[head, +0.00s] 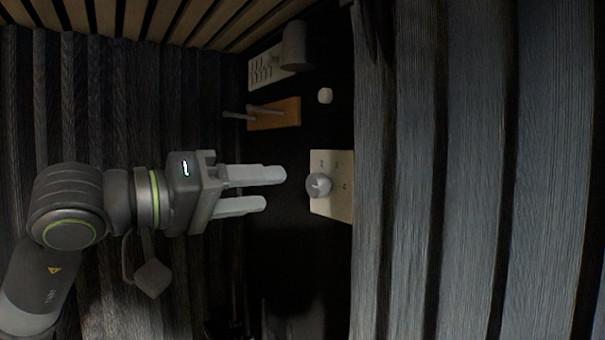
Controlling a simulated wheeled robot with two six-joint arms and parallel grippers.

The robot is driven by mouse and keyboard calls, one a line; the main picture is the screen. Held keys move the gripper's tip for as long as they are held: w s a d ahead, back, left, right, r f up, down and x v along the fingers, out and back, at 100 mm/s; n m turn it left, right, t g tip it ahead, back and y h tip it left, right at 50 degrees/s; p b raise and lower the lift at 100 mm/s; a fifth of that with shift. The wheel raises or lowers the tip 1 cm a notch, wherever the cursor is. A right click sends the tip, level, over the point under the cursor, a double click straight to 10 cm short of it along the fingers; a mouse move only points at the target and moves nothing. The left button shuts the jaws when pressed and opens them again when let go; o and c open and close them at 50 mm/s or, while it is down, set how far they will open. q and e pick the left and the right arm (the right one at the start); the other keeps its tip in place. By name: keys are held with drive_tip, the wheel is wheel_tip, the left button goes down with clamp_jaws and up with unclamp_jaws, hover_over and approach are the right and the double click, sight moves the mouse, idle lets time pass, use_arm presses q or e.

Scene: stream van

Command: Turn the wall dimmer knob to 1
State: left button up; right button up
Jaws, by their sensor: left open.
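The wall dimmer has a cream plate (340,195) with small dark marks, in the middle right of the head view. Its round grey knob (318,185) stands out from the plate at the left side. The numbers on the plate are too small to read surely, and the knob's setting is not clear. My left gripper (274,189) comes in from the left, open and empty. Its two fingers point right toward the knob, with a gap between fingertips and knob. My right gripper is not in view.
Above the dimmer are an orange-brown block (285,113) with two grey pegs, a small white rounded piece (325,95), a pale keyboard-like panel (262,68) and a dark cylinder (294,45). Grey ribbed panelling (470,170) fills the right. The dark space below the dimmer looks mostly clear.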

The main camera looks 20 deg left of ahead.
sight(312, 187)
use_arm(q)
drive_tip(key=p+x, duration=0.3)
drive_tip(key=x, duration=0.2)
drive_tip(key=shift+w+d+r, duration=0.1)
drive_tip(key=shift+w+d, duration=0.1)
drive_tip(key=shift+p+x, duration=0.5)
drive_tip(key=shift+x, duration=0.45)
drive_tip(key=shift+c, duration=0.3)
drive_tip(key=c, duration=0.9)
